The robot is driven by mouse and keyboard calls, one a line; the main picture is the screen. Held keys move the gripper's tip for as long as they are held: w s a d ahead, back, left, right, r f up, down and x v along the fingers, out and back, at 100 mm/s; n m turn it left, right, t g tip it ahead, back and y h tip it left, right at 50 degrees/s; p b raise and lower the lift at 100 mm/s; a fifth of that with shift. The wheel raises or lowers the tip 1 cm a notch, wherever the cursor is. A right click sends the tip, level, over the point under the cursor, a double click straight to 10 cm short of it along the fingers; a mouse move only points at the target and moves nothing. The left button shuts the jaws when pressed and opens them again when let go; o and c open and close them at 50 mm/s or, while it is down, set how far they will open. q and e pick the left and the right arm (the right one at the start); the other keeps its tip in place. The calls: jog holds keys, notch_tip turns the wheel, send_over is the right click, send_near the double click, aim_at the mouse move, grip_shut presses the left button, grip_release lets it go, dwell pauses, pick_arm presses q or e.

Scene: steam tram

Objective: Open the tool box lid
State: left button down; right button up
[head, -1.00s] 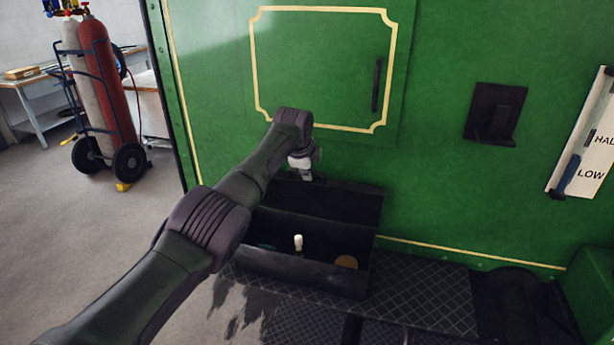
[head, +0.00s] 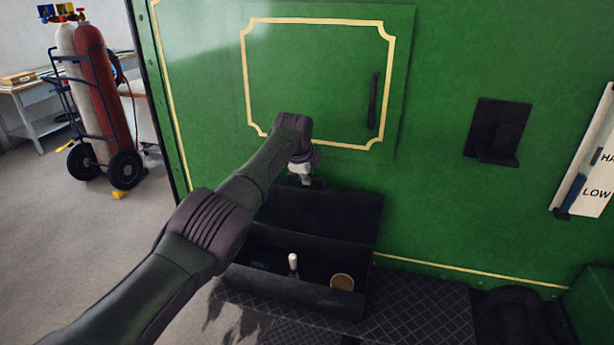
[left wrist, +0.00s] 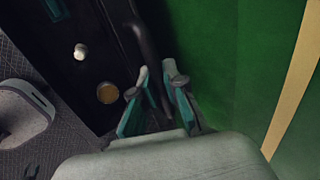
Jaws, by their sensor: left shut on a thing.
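The black tool box (head: 300,295) stands on the dark tread plate against the green wall, with its top open. Its lid (head: 345,216) is swung up at the back, close to the wall. My left gripper (head: 303,180) is at the lid's top edge; its fingertips are hard to make out in the head view. In the left wrist view, the teal fingers of my left gripper (left wrist: 158,88) are shut around a dark bar-like part at the lid's edge.
Inside the box are a white-tipped item (head: 293,262) and a round tan item (head: 342,282). A cabinet door with a dark handle (head: 373,100) is above. A dark bracket (head: 497,132) juts from the wall at right. Gas cylinders (head: 95,85) stand at far left.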

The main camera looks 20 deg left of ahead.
pick_arm(q)
jog(key=c, duration=1.2)
grip_release()
pick_arm(e)
jog(key=shift+w, duration=0.1)
pick_arm(q)
jog(key=shift+s+r, duration=0.2)
jog(key=shift+r, duration=0.4)
jog(key=v, duration=1)
jog(key=shift+s+r, duration=0.2)
jog(key=shift+s, duration=0.1)
pick_arm(e)
jog(key=shift+w, duration=0.1)
